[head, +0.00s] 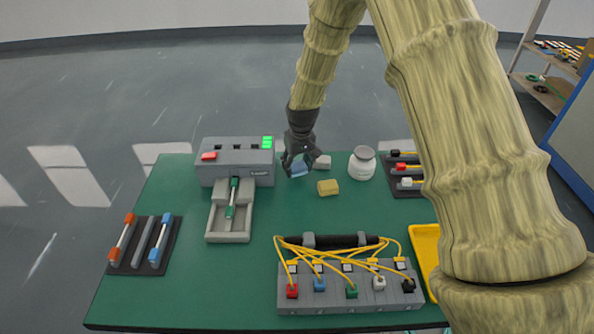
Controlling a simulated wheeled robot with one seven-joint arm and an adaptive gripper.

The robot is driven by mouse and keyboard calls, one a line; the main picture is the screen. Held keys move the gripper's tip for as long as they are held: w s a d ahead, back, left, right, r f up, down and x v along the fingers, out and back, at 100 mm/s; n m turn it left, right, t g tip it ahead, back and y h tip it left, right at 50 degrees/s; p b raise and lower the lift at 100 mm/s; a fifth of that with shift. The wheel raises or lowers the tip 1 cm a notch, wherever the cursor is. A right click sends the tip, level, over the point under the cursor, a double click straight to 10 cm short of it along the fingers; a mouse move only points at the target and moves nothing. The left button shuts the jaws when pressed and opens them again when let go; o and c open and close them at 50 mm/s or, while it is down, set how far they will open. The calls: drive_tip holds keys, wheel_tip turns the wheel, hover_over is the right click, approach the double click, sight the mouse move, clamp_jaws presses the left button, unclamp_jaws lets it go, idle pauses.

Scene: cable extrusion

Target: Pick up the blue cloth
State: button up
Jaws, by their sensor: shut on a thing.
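The blue cloth (300,169) is at the far side of the green table, right of the grey machine. My gripper (299,164) points down over it, with its dark fingers around it. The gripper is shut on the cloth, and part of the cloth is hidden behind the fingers. I cannot tell whether the cloth is clear of the tabletop.
A yellow block (328,187), a whitish block (322,162) and a white jar (362,163) stand close to the gripper. The grey machine (237,158) is at left. A connector block with yellow cables (345,293) is in front. The green table (190,285) is clear at front left.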

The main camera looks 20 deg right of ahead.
drive_tip(key=s+a+b, duration=0.1)
drive_tip(key=s, duration=0.4)
drive_tip(key=s+a+r, duration=0.1)
drive_tip(key=s, duration=0.4)
drive_tip(key=s+a+r+b, duration=0.1)
drive_tip(key=s, duration=0.4)
drive_tip(key=shift+s+r+b, duration=0.25)
drive_tip(key=shift+s+b, duration=0.1)
drive_tip(key=shift+s, duration=0.05)
